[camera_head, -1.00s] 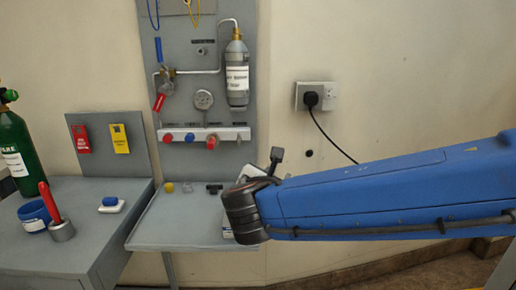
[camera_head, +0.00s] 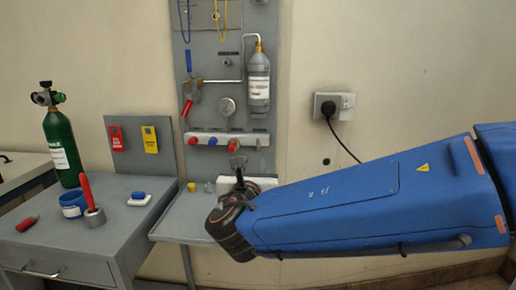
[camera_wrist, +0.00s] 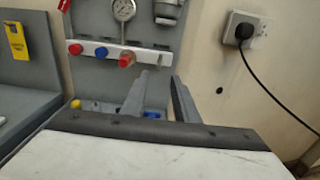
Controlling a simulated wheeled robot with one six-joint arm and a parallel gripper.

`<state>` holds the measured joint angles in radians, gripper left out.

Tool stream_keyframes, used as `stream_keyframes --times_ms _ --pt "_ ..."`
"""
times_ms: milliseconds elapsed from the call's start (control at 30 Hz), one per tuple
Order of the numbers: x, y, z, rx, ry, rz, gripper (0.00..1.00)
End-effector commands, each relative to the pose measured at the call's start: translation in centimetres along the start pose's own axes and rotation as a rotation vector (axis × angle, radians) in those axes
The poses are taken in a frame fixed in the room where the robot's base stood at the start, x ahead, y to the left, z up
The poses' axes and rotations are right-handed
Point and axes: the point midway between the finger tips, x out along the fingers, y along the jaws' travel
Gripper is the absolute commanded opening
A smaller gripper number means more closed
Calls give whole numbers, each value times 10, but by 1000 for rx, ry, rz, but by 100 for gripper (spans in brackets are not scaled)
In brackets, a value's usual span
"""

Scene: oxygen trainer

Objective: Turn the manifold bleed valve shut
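The manifold (camera_head: 262,139) is a pale bar low on the grey panel, with a red knob (camera_head: 190,140), a blue knob (camera_head: 213,141) and a larger red knob on a brass body (camera_head: 233,146) along it. No readable label shows which one is the bleed valve. In the wrist view the manifold (camera_wrist: 102,52) crosses the upper left, and the brass-bodied red knob (camera_wrist: 127,60) sits just above my left finger. My gripper (camera_wrist: 160,80) is open and empty, its two fingers apart. In the head view my gripper (camera_head: 238,165) is just below the manifold, apart from the knobs in the picture.
Above the manifold are a gauge (camera_head: 227,106), a grey cylinder (camera_head: 259,85), a blue lever (camera_head: 189,61) and a red lever (camera_head: 187,107). A small shelf (camera_head: 180,222) juts out below. A plug and socket (camera_head: 333,104) are at right, a green cylinder (camera_head: 61,145) at left.

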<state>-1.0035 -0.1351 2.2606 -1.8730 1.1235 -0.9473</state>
Motion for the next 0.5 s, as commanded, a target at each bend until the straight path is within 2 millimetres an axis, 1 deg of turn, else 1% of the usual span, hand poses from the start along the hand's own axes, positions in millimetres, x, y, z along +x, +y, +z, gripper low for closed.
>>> stream_keyframes --times_ms 33,267,500 --pt "8 -1 -1 -1 0 -4 27" --pt "43 -1 -1 -1 1 -3 27" --pt "84 -1 -1 -1 1 -3 27"
